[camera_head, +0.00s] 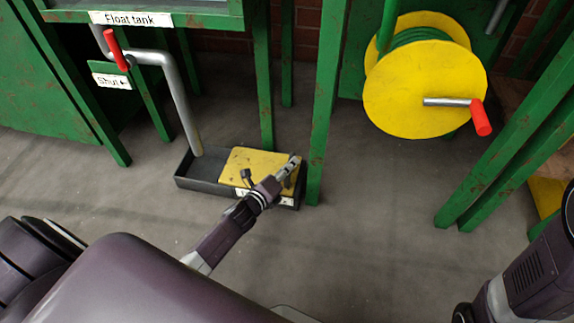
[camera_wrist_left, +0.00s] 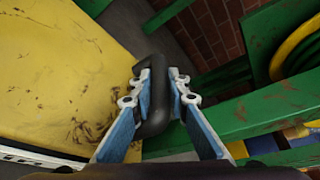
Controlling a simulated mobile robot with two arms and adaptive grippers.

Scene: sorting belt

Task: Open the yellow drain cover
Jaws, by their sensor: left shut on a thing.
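The yellow drain cover (camera_head: 250,163) lies over the right part of a dark drain tray (camera_head: 205,187) on the floor. It is scuffed and looks flat in the head view. My left gripper (camera_head: 290,168) is at the cover's right end. In the left wrist view the left gripper (camera_wrist_left: 160,95) is shut on a dark handle (camera_wrist_left: 157,110) beside the yellow cover (camera_wrist_left: 60,75), with a blue-padded finger on each side. My right gripper is not in view; only part of my right arm shows at the lower right.
A green post (camera_head: 322,120) stands just right of the tray. A grey pipe (camera_head: 180,100) with a red-handled valve (camera_head: 117,50) runs down to the tray. A yellow hose reel (camera_head: 420,95) is at the upper right. The floor in front is clear.

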